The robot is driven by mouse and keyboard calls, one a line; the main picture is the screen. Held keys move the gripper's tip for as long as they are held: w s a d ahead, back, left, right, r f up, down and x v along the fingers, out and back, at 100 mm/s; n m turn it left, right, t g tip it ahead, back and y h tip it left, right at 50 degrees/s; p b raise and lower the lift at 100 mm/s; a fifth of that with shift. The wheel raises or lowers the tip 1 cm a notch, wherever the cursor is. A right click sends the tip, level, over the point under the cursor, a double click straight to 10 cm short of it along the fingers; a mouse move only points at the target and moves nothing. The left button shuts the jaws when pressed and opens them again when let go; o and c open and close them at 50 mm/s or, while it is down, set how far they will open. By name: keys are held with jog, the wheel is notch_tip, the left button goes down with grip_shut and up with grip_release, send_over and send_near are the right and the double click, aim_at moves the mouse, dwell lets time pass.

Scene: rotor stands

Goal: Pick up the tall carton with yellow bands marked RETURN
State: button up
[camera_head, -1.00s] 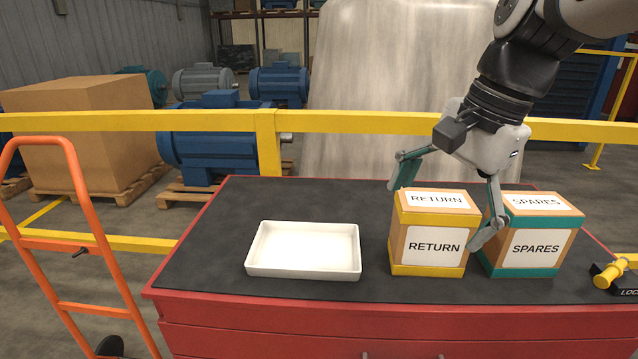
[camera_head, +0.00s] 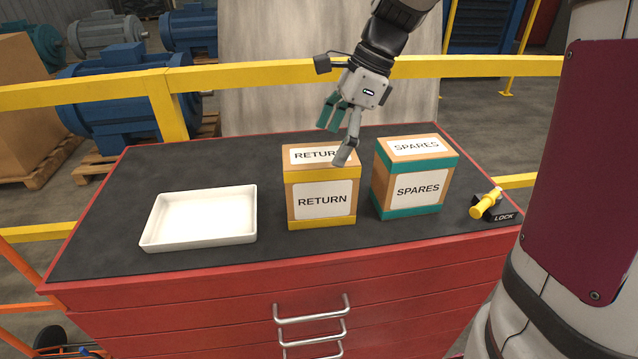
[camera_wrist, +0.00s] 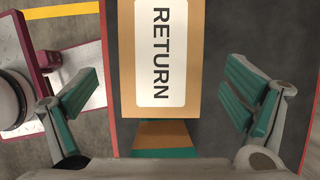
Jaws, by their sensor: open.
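The RETURN carton (camera_head: 320,201), tan with yellow bands and white labels, stands upright on the dark mat left of the SPARES carton. My gripper (camera_head: 339,134) is open and empty over its back right part, one fingertip overlapping its top label in the picture. In the wrist view its labelled top (camera_wrist: 160,55) lies between the spread fingers (camera_wrist: 162,98), with a gap on both sides. The SPARES carton (camera_head: 411,187), similar but with teal bands, stands beside it with a narrow gap. Part of a teal-banded carton (camera_wrist: 163,137) shows below it in the wrist view.
A white tray (camera_head: 200,212) lies on the mat to the left. A yellow-handled LOCK device (camera_head: 487,206) sits at the right edge. The red drawer cabinet (camera_head: 250,285) carries everything. A yellow rail (camera_head: 225,76) runs behind. The mat is clear around the tray.

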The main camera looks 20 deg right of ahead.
aim_at(328, 154)
jog(key=shift+p+x, duration=0.45)
jog(key=shift+x, duration=2.4)
jog(key=shift+d+f, duration=0.15)
jog(key=shift+f, duration=0.15)
jog(key=c, duration=2)
jog(key=shift+r, duration=0.2)
jog(key=shift+c, duration=0.2)
